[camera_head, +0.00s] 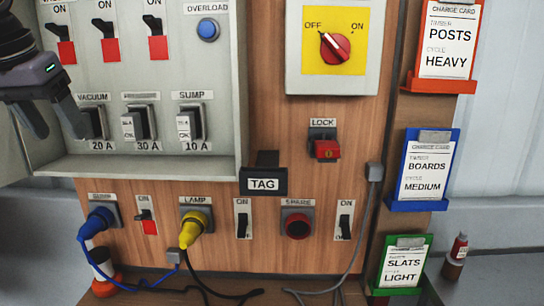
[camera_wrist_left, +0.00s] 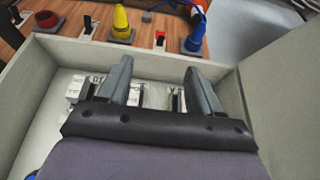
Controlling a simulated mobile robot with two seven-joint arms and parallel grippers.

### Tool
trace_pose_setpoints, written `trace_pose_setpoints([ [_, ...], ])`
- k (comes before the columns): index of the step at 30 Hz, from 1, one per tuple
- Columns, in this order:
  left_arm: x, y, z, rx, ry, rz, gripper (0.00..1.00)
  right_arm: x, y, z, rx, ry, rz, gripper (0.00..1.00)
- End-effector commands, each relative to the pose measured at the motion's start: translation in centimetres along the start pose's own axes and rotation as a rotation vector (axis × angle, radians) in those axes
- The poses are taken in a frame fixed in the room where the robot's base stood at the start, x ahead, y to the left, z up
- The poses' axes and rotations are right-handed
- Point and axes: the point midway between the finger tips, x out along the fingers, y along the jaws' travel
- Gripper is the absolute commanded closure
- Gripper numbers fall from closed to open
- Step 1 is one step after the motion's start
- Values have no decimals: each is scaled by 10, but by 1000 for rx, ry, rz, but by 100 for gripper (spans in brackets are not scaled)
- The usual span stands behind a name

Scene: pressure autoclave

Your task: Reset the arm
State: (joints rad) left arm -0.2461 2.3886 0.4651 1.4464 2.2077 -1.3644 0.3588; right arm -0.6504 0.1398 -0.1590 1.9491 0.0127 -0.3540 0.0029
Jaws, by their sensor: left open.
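My left gripper (camera_head: 58,130) is at the upper left of the head view, in front of the left part of the grey breaker box (camera_head: 215,165). Its two fingers are apart and nothing shows between them. The left wrist view also shows the open fingers (camera_wrist_left: 157,68) pointing into the box. The VACUUM 20 A breaker (camera_head: 95,122) is beside the right finger and partly hidden by it. The 30 A breaker (camera_head: 138,123) and SUMP 10 A breaker (camera_head: 190,123) are clear to its right. I cannot tell whether the gripper touches the box. My right gripper is not in view.
A yellow panel with a red OFF/ON knob (camera_head: 335,47), a red lock (camera_head: 324,147) and a black TAG holder (camera_head: 264,182) are to the right. Below are a blue plug (camera_head: 98,220), a yellow LAMP plug (camera_head: 194,228) and cables. Charge cards (camera_head: 424,170) line the right post.

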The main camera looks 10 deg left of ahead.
Motion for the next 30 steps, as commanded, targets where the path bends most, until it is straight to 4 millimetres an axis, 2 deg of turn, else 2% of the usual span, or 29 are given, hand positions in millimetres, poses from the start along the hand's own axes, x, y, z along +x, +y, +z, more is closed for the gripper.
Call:
trace_pose_setpoints([
  [1, 22, -23, 4, -22, -5, 0, 36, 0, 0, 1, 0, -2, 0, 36],
  [5, 61, -62, 13, -38, 8, -12, 36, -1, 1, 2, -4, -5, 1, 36],
  [8, 99, -93, 26, -47, 14, -23, 36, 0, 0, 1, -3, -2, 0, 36],
  [12, 159, -132, 55, -49, 21, -37, 36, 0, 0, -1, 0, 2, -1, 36],
  [16, 218, -158, 92, -36, 23, -46, 36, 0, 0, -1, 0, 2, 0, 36],
  [20, 275, -169, 134, -11, 27, -45, 36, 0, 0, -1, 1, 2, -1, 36],
  [23, 316, -169, 169, 13, 33, -37, 36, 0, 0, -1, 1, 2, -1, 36],
  [26, 353, -160, 205, 41, 43, -23, 36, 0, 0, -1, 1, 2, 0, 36],
  [30, 399, -136, 255, 85, 67, 5, 36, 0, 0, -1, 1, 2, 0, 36],
])
